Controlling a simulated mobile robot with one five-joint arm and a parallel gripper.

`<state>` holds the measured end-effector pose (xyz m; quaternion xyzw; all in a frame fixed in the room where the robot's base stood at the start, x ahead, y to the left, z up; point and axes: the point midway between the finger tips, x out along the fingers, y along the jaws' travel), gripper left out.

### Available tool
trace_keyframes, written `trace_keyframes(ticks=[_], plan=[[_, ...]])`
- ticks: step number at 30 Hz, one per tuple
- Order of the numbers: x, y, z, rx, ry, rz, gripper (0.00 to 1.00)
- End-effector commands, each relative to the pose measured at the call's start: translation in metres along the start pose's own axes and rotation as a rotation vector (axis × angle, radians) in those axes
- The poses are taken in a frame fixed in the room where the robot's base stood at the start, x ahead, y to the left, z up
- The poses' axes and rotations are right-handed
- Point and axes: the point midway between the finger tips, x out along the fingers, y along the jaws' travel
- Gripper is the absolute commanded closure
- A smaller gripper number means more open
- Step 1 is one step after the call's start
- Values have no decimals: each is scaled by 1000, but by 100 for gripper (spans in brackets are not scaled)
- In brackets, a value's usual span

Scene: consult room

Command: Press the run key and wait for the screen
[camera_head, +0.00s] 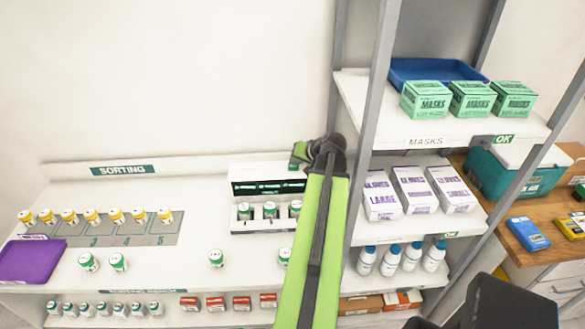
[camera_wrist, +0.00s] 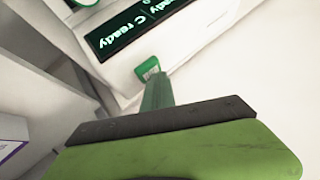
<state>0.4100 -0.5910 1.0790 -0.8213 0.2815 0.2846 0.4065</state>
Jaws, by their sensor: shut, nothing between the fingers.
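The white analyser (camera_head: 238,220) stands on the counter, with green-capped vials in its front slots and a dark screen (camera_head: 268,187). In the wrist view its screen (camera_wrist: 125,30) shows green text that reads "C ready", with part cut off by the frame edge. A small green key (camera_wrist: 147,68) with a pale mark sits on the white casing just below the screen. My gripper (camera_wrist: 155,84) is shut and empty, its tip right at the key; I cannot tell whether it touches. In the head view my gripper (camera_head: 300,155) is by the analyser's upper right corner.
A grey shelf post (camera_head: 375,80) stands close right of my arm, with glove boxes (camera_head: 415,188) and mask boxes (camera_head: 470,98) on the shelves. Loose vials (camera_head: 216,258) stand on the counter in front. A purple tray (camera_head: 30,262) lies far left.

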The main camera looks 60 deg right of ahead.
Motion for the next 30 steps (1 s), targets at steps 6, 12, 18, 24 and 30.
trace_keyframes(ticks=[6, 12, 18, 24, 30], plan=[[2, 2, 2, 0, -1, 0, 100], [2, 1, 2, -1, -1, 0, 100], [1, 0, 1, -1, -1, 0, 100], [-8, -6, -5, -1, -1, 0, 100], [-11, -9, -8, -1, -1, 0, 100]])
